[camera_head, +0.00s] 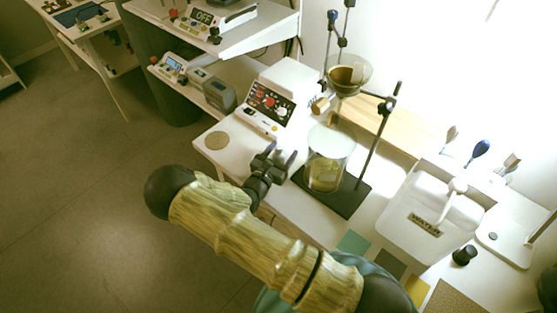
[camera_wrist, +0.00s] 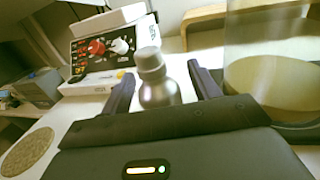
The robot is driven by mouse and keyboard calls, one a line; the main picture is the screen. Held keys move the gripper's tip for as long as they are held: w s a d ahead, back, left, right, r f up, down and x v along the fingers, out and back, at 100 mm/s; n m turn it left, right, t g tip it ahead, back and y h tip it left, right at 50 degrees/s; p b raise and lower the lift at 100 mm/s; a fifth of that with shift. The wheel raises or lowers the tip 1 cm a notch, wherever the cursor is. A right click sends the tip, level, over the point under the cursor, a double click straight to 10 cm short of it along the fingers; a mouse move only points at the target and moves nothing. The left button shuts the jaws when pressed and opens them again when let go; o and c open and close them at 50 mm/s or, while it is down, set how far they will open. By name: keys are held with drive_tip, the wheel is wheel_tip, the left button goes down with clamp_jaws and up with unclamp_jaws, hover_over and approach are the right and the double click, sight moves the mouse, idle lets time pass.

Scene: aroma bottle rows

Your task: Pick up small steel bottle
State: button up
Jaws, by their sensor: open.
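The small steel bottle (camera_wrist: 158,88) stands upright on the white table in the wrist view, with a grey cap and shoulder showing. My gripper (camera_wrist: 163,85) is open, with one dark finger on each side of the bottle in the picture. I cannot tell whether the bottle is fully between the fingertips or a little beyond them. The gripper's black body hides the bottle's base. In the head view my gripper (camera_head: 277,155) is over the white table, and the bottle cannot be made out there.
A glass beaker of yellowish liquid (camera_head: 325,172) on a black stand base is close to the right of my gripper. A control box with knobs (camera_head: 270,103) stands behind. A round cork mat (camera_head: 216,140) lies to the left. A white water container (camera_head: 425,222) stands farther right.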

idle(0.5)
drive_tip(key=c, duration=1.1)
drive_tip(key=shift+r, duration=0.15)
wheel_tip(320, 180, up, 10)
drive_tip(key=shift+f, duration=0.1)
